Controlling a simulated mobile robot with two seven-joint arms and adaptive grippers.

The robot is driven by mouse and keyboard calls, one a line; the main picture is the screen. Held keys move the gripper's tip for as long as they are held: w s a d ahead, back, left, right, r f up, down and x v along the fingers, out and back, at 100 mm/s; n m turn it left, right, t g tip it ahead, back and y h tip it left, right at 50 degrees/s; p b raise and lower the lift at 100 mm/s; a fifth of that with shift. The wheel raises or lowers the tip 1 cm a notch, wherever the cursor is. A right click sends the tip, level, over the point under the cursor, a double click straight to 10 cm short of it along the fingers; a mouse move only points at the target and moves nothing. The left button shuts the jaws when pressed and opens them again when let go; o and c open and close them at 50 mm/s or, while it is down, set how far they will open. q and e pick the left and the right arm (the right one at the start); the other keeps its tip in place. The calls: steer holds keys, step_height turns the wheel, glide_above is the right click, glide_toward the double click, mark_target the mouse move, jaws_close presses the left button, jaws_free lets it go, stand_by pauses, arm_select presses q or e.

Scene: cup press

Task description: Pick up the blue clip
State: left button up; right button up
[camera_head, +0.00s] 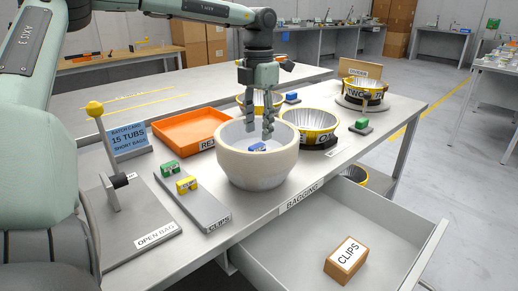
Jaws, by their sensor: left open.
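A blue clip (257,147) lies inside the large cream bowl (256,172) in the middle of the table. My left gripper (259,133) points straight down over the bowl. Its fingers are apart and empty, with the tips at about the bowl's rim, close above the blue clip. I cannot tell whether they touch the clip. Another blue clip (292,97) sits on the table behind, between two yellow-banded tubs. My right gripper is not in view.
A grey clips strip (207,210) holds a green clip (170,168) and a yellow clip (187,184). An orange tray (188,130) stands behind the bowl at left. A yellow-banded tub (310,127) stands right of it. The open drawer (290,262) holds a clips box (346,260).

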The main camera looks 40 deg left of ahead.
mark_target(257, 146)
arm_select(q)
step_height(257, 146, down, 4)
steer(key=shift+s+a+f, duration=0.1)
steer(key=shift+f, duration=0.15)
steer(key=shift+c, duration=0.2)
steer(key=c, duration=0.9)
